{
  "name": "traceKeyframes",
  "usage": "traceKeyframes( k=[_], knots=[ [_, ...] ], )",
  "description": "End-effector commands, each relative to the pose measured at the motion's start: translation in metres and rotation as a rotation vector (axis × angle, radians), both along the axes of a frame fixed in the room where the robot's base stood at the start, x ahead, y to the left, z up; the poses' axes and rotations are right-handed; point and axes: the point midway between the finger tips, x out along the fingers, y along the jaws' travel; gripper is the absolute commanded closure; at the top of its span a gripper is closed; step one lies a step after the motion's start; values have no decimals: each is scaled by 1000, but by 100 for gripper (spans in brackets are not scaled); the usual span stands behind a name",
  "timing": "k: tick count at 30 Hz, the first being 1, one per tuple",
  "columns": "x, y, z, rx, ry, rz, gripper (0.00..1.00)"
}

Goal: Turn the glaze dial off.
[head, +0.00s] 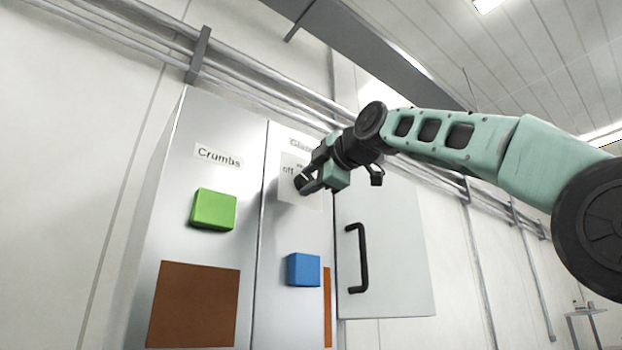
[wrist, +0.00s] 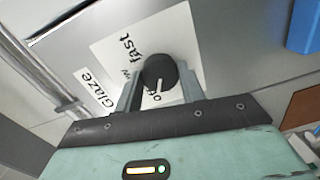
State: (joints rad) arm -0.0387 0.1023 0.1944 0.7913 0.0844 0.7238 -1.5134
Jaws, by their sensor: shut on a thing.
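The glaze dial (wrist: 158,71) is a round black knob with a white pointer line, on a white label card (wrist: 110,50) marked "Glaze". The card shows "fast", partly hidden letters ending in "w", and "off". In the wrist view the pointer aims at the "off" lettering, which is partly covered. My gripper (head: 308,184) reaches the panel from the right. In the wrist view its two fingers stand on either side of the dial, shut on it. In the head view the gripper hides most of the dial and part of the card.
Left of the dial, a "Crumbs" panel (head: 218,156) carries a green block (head: 213,209) above a brown panel (head: 194,305). A blue block (head: 303,269) sticks out below the dial. A grey door (head: 395,250) with a black handle (head: 357,258) stands to the right, below my arm.

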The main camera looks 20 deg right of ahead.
Motion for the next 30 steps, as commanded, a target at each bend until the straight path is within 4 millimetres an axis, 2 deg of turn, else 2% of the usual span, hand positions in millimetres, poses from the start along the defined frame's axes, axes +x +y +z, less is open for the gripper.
traceKeyframes(
  k=[11,12,13,14,23,26,30],
  knots=[
    [1,0,-2,-5,5,1,84],
    [1,1,-2,-5,5,1,50],
    [1,0,-2,-5,5,1,41],
    [1,0,-2,-5,4,1,39],
    [-1,0,-1,-3,0,0,39],
    [-9,-3,-1,-4,-1,-2,39],
    [-32,-9,-2,-2,-3,-1,39]
  ],
)
